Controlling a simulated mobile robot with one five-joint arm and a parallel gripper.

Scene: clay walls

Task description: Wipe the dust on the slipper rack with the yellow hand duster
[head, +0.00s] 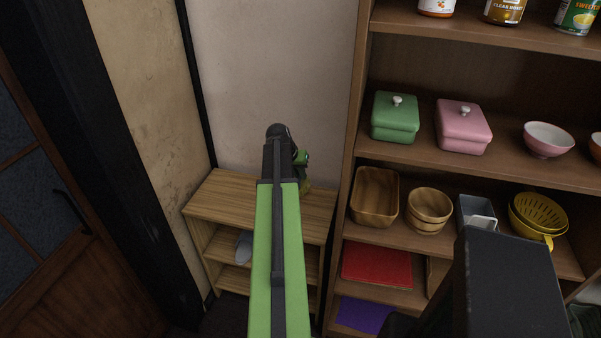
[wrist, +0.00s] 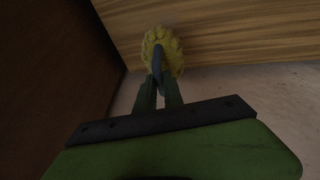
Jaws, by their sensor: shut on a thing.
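The slipper rack (head: 212,196) is a low light-wood unit in the corner, with a grey slipper (head: 243,246) on a shelf inside. My arm covers the middle of its top in the head view. In the wrist view, my gripper (wrist: 160,92) is shut on the dark bluish handle of the yellow hand duster (wrist: 166,45). The duster's fluffy head is over or against the rack's wooden top (wrist: 240,35); I cannot tell whether it touches. In the head view my gripper is mostly hidden behind my arm.
A tall brown shelf unit (head: 352,140) stands close on the right, holding boxes, bowls and a yellow colander (head: 538,214). A pale wall (head: 275,70) is behind the rack. A wall with a dark post (head: 110,130) closes the left side.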

